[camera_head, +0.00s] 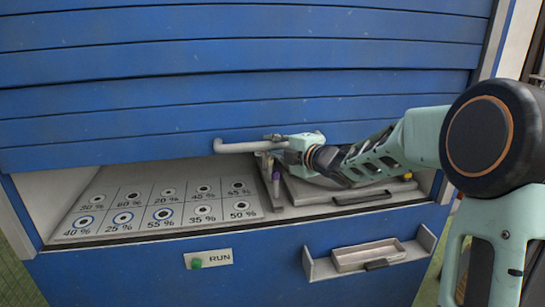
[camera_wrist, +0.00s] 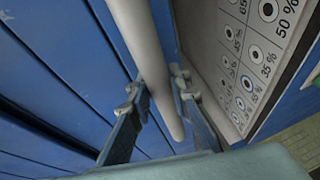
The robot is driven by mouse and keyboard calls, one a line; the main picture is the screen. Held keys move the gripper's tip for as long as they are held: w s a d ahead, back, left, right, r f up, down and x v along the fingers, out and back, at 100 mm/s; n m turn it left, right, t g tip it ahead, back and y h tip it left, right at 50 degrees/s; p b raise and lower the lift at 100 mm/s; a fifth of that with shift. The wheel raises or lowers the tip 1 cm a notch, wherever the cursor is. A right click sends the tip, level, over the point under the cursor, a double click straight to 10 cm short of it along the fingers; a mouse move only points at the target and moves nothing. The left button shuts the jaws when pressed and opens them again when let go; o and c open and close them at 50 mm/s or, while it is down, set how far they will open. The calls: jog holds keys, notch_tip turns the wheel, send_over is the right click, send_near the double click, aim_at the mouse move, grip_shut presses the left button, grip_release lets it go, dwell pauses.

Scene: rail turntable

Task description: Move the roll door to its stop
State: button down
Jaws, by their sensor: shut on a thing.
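The blue slatted roll door (camera_head: 230,95) covers the upper part of the cabinet, with an open gap below its bottom edge. A pale bar handle (camera_head: 245,143) runs along that bottom edge. My gripper (camera_head: 275,145) is at the handle's right part, with my arm reaching in from the right. In the wrist view, the handle (camera_wrist: 150,50) passes between the two fingers of my gripper (camera_wrist: 158,88), which are shut on it. The door's slats (camera_wrist: 45,80) also fill the left of the wrist view.
Inside the opening, a panel (camera_head: 150,205) carries several round sockets marked with percentages. A grey lid-like part with a dark handle (camera_head: 345,190) lies to its right, below my gripper. The front has a green RUN button (camera_head: 196,264) and a small tray (camera_head: 368,256).

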jog(key=p, duration=0.9)
send_near(261, 92)
jog(key=x, duration=0.4)
jog(key=shift+r, duration=0.15)
jog(key=c, duration=1.8)
grip_release()
jog(key=shift+o, duration=0.2)
jog(key=v, duration=1.2)
jog(key=shift+w, duration=0.1)
